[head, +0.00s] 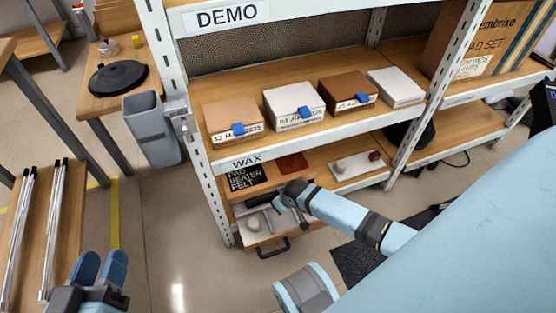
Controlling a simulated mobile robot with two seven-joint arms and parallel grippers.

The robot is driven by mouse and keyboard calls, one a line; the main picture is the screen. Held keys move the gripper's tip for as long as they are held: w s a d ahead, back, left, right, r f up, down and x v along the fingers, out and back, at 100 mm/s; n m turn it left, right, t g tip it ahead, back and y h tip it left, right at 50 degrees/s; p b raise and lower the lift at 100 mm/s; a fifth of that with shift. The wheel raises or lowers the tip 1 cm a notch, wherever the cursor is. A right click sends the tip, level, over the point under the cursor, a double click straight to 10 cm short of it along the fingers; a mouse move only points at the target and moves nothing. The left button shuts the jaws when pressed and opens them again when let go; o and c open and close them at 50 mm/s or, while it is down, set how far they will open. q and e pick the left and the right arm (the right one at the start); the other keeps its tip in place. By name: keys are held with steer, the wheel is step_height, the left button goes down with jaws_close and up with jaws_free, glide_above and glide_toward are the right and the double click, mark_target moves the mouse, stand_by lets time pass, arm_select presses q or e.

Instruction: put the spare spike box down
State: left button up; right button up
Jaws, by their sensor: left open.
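My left gripper (100,268) is at the bottom left, open and empty, with two blue fingertips pointing up the picture. My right gripper (284,202) is at the open drawer (270,247) under the shelf marked WAX; its fingers are small and partly hidden, so its hold is unclear. No box is marked clearly enough to tell as the spare spike box. On the middle shelf stand a tan box (232,117), a white box (293,105) and a brown box (348,92), each with a blue tab and dated label.
The drawer holds a pale round thing and dark pieces. A white tray (350,168) and a dark red pad (291,164) lie on the lower shelf. A grey bin (152,130) stands left of the rack; floor below it is clear.

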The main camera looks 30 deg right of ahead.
mark_target(281, 218)
step_height(281, 218, down, 4)
steer(key=shift+b, duration=0.9)
steer(key=shift+f, duration=0.4)
step_height(281, 218, down, 3)
steer(key=shift+f+b, duration=0.1)
steer(key=shift+b, duration=1.15)
steer(key=shift+f, duration=0.2)
arm_select(q)
steer(key=w+m, duration=0.1)
steer(key=w+a+m+t, duration=0.1)
steer(key=m, duration=0.1)
steer(key=shift+w+a+h, duration=0.1)
steer(key=shift+a+h, duration=0.1)
steer(key=shift+h, duration=0.2)
arm_select(e)
steer(key=shift+r, duration=0.15)
steer(key=o, duration=0.9)
steer(key=shift+f, duration=0.2)
